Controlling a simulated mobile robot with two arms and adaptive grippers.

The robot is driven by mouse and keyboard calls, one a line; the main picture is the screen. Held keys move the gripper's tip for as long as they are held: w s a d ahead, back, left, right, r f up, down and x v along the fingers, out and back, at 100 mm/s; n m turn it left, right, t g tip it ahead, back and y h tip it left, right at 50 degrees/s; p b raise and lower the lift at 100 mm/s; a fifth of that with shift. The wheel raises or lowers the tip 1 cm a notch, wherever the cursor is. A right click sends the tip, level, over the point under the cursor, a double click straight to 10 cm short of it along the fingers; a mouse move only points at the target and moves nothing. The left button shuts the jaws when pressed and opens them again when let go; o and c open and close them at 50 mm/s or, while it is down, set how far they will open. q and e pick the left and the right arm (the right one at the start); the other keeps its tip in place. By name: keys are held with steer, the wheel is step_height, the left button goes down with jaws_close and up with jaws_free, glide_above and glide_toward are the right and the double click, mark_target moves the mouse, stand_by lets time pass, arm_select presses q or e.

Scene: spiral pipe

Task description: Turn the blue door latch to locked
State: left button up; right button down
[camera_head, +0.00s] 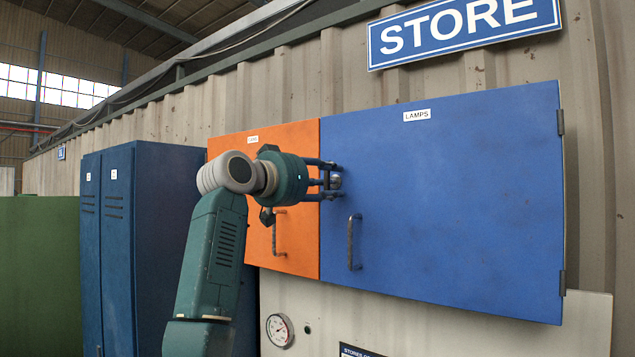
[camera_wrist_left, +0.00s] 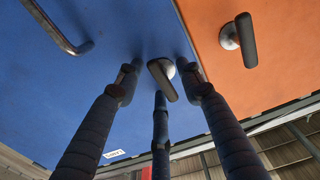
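The blue door (camera_head: 450,200), labelled LAMPS, is flat and closed on the wall. Its grey latch (camera_wrist_left: 163,80) sits near the edge that meets the orange door, and its lever looks slightly slanted in the left wrist view. My left gripper (camera_head: 329,180) is at this latch, with fingers pointing at the door. In the left wrist view, the gripper's fingers (camera_wrist_left: 160,82) stand around the latch, with gaps on both sides. They look open, and I cannot tell whether any finger touches it. In the head view the gripper mostly hides the latch. My right gripper is not in view.
A bar handle (camera_head: 351,243) sticks out of the blue door below the latch. The orange door (camera_head: 293,140) alongside has its own latch (camera_wrist_left: 243,40) and handle (camera_head: 275,235). Blue lockers (camera_head: 135,240) stand to the left. A gauge (camera_head: 279,329) is below the doors.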

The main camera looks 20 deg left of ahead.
arm_select(q)
steer(key=v, duration=1.1)
steer(key=shift+s+a, duration=0.15)
steer(key=shift+s, duration=0.2)
